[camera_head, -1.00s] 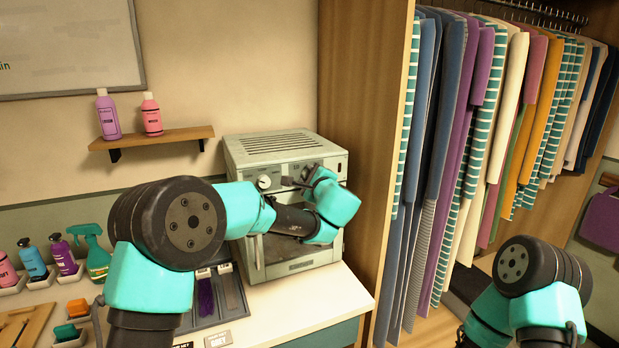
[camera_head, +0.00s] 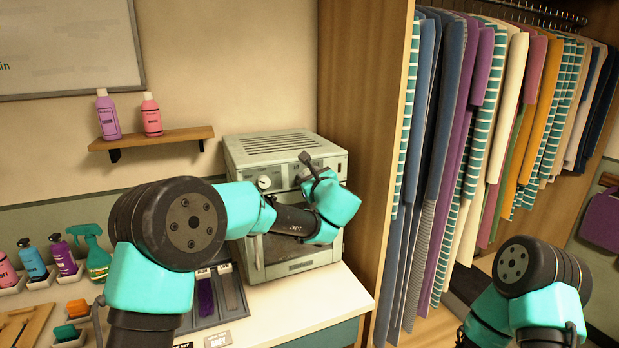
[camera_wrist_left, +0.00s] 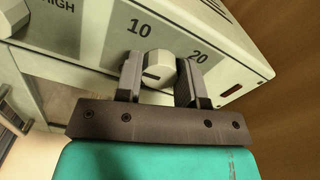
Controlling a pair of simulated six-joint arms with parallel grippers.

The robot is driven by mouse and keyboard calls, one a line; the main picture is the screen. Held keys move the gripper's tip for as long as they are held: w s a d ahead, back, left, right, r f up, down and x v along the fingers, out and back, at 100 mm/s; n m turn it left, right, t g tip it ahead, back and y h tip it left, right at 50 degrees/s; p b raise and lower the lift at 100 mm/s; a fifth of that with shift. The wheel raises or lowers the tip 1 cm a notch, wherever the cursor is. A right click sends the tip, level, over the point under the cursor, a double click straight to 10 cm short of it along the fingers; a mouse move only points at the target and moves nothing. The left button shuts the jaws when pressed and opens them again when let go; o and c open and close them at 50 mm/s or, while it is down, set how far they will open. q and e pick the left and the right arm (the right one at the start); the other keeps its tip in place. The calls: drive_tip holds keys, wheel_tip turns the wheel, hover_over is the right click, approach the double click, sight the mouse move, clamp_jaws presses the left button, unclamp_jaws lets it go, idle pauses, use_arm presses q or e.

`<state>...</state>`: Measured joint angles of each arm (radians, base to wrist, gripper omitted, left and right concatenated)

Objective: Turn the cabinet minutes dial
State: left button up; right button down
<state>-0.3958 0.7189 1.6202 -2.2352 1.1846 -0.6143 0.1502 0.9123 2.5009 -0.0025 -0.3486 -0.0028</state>
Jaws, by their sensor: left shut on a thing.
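The white cabinet (camera_head: 285,149) stands on the counter, with a row of controls along the top of its front. The minutes dial (camera_wrist_left: 159,67) is a pale round knob with a dark mark, on a grey panel printed 10 and 20 in the left wrist view. My left gripper (camera_wrist_left: 157,75) has a finger on each side of this dial and is shut on it. In the head view my left wrist (camera_head: 338,203) is in front of the cabinet and hides the dial. My right arm (camera_head: 530,280) shows at the lower right; its gripper is out of view.
Another panel printed HIGH (camera_wrist_left: 60,15) is left of the dial. A wooden wardrobe wall (camera_head: 360,130) stands close on the right, with hanging clothes beyond. Bottles and a tray (camera_head: 215,300) are to the left.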

use_arm(q)
drive_tip(key=m, duration=0.9)
drive_tip(key=shift+m, duration=0.3)
idle(0.3)
drive_tip(key=o, duration=0.9)
drive_tip(key=v, duration=1.7)
drive_tip(key=shift+s+d, duration=0.15)
drive_tip(key=shift+d, duration=0.05)
drive_tip(key=shift+f, duration=0.1)
